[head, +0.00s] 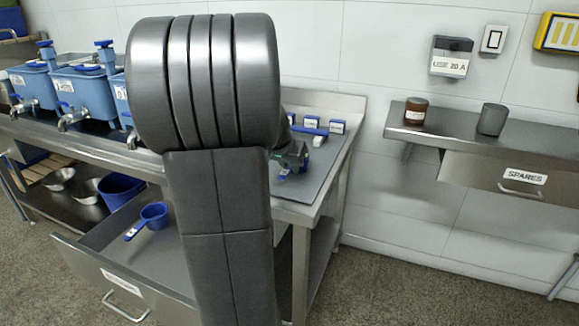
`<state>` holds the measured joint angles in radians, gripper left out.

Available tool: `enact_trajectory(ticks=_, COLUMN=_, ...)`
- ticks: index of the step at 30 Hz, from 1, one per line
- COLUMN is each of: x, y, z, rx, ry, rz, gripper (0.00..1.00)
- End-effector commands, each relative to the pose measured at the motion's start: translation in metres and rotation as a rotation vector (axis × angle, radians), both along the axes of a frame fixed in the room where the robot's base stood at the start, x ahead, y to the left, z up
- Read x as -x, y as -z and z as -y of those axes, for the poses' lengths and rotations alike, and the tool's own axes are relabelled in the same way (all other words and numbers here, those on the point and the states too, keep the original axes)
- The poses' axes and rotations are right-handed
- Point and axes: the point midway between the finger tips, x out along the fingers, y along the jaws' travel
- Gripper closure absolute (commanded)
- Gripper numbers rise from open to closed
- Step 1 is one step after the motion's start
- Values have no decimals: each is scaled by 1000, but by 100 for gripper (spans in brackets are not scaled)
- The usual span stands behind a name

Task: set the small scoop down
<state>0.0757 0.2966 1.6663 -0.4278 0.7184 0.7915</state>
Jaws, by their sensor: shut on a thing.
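My gripper (287,168) shows just right of my arm, over the grey mat on the right end of the steel bench (325,170). It is shut on a small blue thing (282,178), likely the small scoop. My arm and the gripper hide most of it, so its bowl and whether it touches the mat cannot be told. A blue scoop (153,216) with a handle lies in the open drawer (185,238) under the bench, apart from my gripper.
Small blue labelled blocks (337,127) and a blue bar (310,131) are at the back of the mat. Blue tanks (80,88) with taps stand on the left. A right shelf (450,131) holds a brown jar (416,110) and a grey cup (492,119). The mat's right side looks clear.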

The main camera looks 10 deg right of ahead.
Motion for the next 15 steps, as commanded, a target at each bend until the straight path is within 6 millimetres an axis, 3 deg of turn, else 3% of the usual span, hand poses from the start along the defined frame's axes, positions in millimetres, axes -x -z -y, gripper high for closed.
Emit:
enact_trajectory(ticks=6, x=0, y=4, z=0, rx=0, ry=0, rz=0, gripper=100)
enact_trajectory(ticks=7, x=0, y=3, z=0, rx=0, ry=0, rz=0, gripper=78)
enact_trajectory(ticks=9, x=0, y=2, z=0, rx=-1, ry=0, rz=-1, gripper=64)
enact_trajectory(ticks=15, x=0, y=2, z=0, rx=0, ry=-1, rz=-1, gripper=62)
